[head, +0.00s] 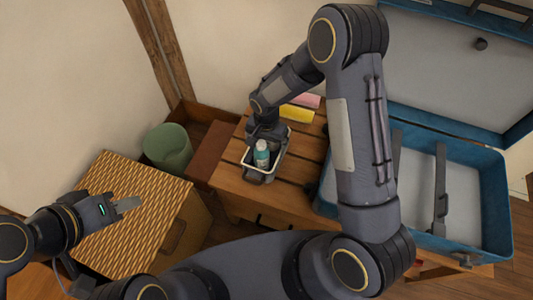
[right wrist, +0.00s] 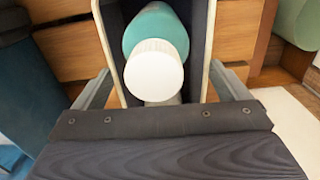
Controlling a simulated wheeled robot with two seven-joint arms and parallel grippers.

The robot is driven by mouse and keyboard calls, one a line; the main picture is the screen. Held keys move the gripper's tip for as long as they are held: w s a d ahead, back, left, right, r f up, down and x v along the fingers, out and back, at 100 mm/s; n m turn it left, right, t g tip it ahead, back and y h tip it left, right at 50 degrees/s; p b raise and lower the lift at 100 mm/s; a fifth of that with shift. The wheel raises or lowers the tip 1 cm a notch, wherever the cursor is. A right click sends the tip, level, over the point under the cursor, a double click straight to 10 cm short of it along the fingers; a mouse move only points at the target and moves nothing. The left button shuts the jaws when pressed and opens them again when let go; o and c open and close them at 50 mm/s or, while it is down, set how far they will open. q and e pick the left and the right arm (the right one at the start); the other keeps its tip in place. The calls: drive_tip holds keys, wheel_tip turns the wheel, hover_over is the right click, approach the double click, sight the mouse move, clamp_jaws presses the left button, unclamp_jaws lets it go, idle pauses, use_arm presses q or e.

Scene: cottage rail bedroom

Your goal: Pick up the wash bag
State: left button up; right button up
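The wash bag (head: 259,177) is a small dark open-topped bag with a pale rim, on the slatted wooden bench. A bottle with a teal body and white cap (head: 262,154) stands in it. My right gripper (head: 265,141) is down at the bag. In the right wrist view, the bag's dark wall (right wrist: 202,40) and the bottle (right wrist: 155,62) lie between the widely parted fingers of my right gripper (right wrist: 165,88), one on each side; contact is unclear. My left gripper (head: 126,205) is over the woven-top box, apart from the bag, with nothing visible in it.
The woven-top box (head: 140,190) stands at left, with a green bin (head: 167,147) behind it. Yellow (head: 297,114) and pink (head: 307,100) items lie at the bench's (head: 228,175) back. An open blue suitcase (head: 490,190) is at right, beyond my right arm.

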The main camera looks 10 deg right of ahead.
drive_tip(key=c, duration=0.7)
drive_tip(key=shift+r, duration=0.2)
